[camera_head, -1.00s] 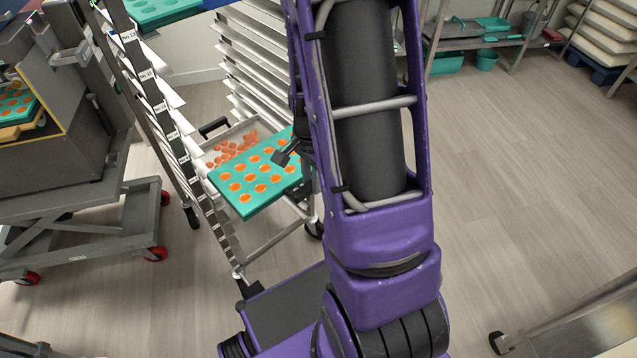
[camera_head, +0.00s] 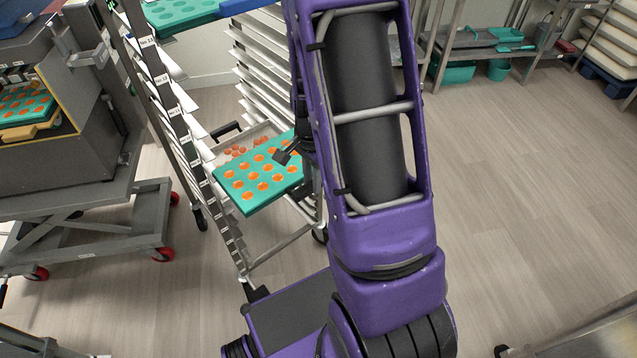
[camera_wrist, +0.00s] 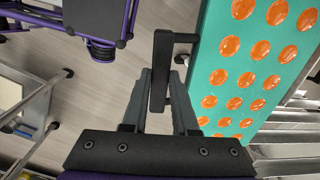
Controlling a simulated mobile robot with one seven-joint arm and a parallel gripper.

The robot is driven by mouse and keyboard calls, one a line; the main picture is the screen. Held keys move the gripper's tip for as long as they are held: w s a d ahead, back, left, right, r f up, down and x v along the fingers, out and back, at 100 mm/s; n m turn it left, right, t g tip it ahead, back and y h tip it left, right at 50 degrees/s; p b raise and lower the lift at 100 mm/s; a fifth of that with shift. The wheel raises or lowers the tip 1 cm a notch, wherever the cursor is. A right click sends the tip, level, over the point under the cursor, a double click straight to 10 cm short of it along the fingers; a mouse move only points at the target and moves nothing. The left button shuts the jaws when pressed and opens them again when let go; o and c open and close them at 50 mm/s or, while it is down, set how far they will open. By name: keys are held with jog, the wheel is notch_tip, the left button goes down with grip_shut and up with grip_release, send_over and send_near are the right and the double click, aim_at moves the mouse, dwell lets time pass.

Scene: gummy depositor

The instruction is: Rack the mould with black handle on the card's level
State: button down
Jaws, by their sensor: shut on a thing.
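The teal mould (camera_head: 250,192) with orange gummies in its cavities is held out level in front of the lower part of the rack (camera_head: 190,150). My gripper (camera_wrist: 160,104) is shut on the mould's black handle (camera_wrist: 161,60), and the mould (camera_wrist: 232,75) extends to the right of it in the wrist view. In the head view the handle end (camera_head: 284,155) shows at the mould's right side, beside my purple arm. The rack has slanted slots and number labels along its left upright. I cannot make out a card. My arm hides the rack's right side.
A pale tray (camera_head: 222,150) with loose orange gummies and a black handle sits behind the mould. Another teal mould (camera_head: 180,12) is at the top of the rack. A machine on a grey cart (camera_head: 100,215) stands left. The floor to the right is open.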

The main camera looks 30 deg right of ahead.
jog(key=shift+w+a, duration=0.25)
jog(key=shift+w, duration=1.05)
jog(key=shift+w+a+f+p, duration=0.15)
jog(key=shift+w+a, duration=0.15)
jog(key=shift+w, duration=1.15)
jog(key=shift+w+a+p, duration=0.2)
jog(key=shift+w+a, duration=0.1)
jog(key=shift+w, duration=1.1)
jog(key=shift+w+a+f+p, duration=0.15)
jog(key=shift+w+a, duration=0.15)
jog(key=shift+w, duration=1.15)
jog(key=shift+r, duration=0.1)
jog(key=shift+f, duration=0.2)
jog(key=c, duration=0.6)
grip_release()
